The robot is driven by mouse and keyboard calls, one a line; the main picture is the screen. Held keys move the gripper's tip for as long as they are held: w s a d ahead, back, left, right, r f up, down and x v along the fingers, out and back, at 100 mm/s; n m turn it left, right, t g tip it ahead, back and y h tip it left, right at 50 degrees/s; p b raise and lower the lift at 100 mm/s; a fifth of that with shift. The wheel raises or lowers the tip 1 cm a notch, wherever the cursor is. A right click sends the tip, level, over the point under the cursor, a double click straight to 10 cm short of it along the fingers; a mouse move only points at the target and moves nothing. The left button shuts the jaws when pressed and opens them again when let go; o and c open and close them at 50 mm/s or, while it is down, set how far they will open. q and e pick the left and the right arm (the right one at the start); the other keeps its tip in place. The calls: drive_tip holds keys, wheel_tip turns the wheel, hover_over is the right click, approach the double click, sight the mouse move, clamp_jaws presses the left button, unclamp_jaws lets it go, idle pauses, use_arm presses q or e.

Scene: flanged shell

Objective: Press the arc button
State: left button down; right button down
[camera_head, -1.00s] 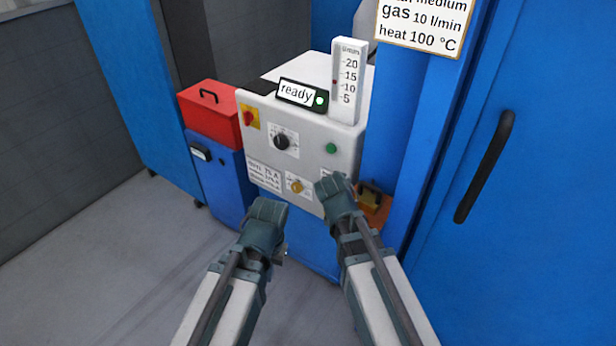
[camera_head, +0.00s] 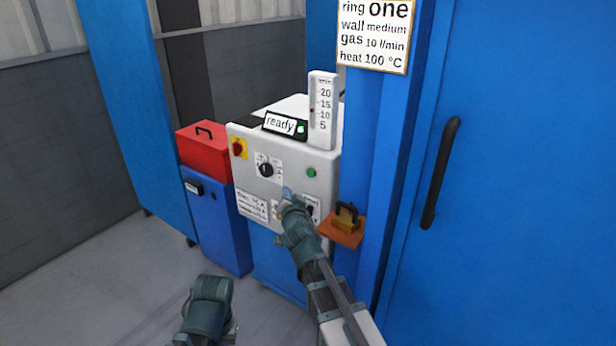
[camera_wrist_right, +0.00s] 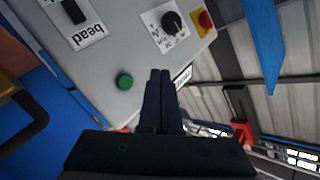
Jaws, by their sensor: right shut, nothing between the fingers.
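A round green button (camera_head: 311,172) sits on the right part of the grey machine panel (camera_head: 325,165); no lettering on it can be read. It also shows in the right wrist view (camera_wrist_right: 124,81), just left of the fingertips. My right gripper (camera_head: 288,193) is shut and empty. In the head view it is in front of the panel, below and left of the green button and apart from it in the picture. Whether it touches the panel I cannot tell. My left gripper (camera_head: 208,290) is low in front of the machine; its fingers are hidden.
The panel carries a black dial (camera_head: 266,170), a red-and-yellow switch (camera_head: 238,148) and a "ready" display (camera_head: 284,125) with a lit green lamp. A flow gauge (camera_head: 322,110) stands on top. A red box (camera_head: 203,145) is to the left, a small orange shelf (camera_head: 341,232) to the right.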

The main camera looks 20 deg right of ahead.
sight(311, 174)
drive_tip(key=w+d, duration=0.5)
drive_tip(key=d, duration=0.2)
drive_tip(key=shift+w, duration=0.2)
drive_tip(key=shift+w+d, duration=0.1)
idle(2.2)
drive_tip(key=shift+w+d, duration=0.2)
drive_tip(key=shift+d, duration=0.05)
